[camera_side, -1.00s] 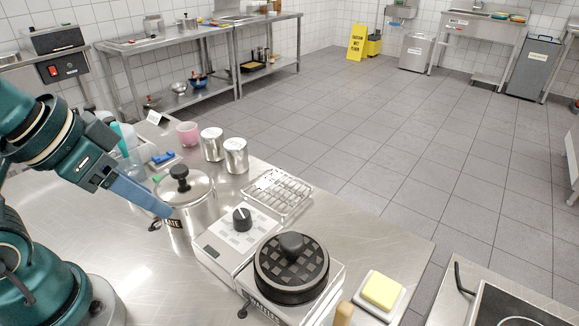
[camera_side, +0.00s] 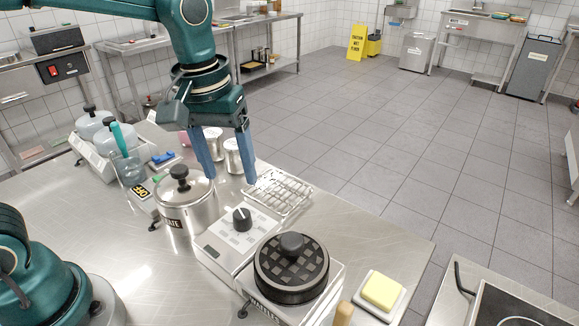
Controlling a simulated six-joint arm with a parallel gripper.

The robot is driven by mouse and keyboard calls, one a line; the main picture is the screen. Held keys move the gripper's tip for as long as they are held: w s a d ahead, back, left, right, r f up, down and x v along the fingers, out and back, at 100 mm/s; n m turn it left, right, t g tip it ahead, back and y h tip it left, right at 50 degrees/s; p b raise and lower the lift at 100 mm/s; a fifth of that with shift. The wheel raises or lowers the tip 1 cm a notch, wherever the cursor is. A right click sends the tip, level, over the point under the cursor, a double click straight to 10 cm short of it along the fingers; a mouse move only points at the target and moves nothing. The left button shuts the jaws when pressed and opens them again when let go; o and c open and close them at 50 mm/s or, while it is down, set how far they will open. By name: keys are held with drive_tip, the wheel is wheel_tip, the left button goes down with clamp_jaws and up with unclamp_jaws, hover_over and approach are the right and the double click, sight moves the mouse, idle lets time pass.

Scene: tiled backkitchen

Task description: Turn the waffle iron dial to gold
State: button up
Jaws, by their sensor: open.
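The waffle iron (camera_side: 292,268) stands at the front of the steel table, its round black lid shut and its black knob on top. Its white control panel (camera_side: 222,252) is to the left. The black dial (camera_side: 242,217) sits on this panel, with a pale pointer line; the markings around it are too small to read. My gripper (camera_side: 230,180) is open and empty, its two blue fingers pointing down. It is above and behind the dial, apart from it, near the wire rack.
A lidded steel pot (camera_side: 188,205) stands close to the left of the panel. A wire rack (camera_side: 280,193) lies behind it, with steel canisters (camera_side: 233,157) further back. A yellow block (camera_side: 382,290) sits on a white dish at right. Water jugs (camera_side: 92,124) stand at back left.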

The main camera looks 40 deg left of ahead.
sight(241, 213)
drive_tip(key=f, duration=0.1)
drive_tip(key=f+g, duration=0.1)
drive_tip(key=f, duration=0.1)
drive_tip(key=shift+w+d+f, duration=0.35)
drive_tip(key=shift+f, duration=2.65)
clamp_jaws()
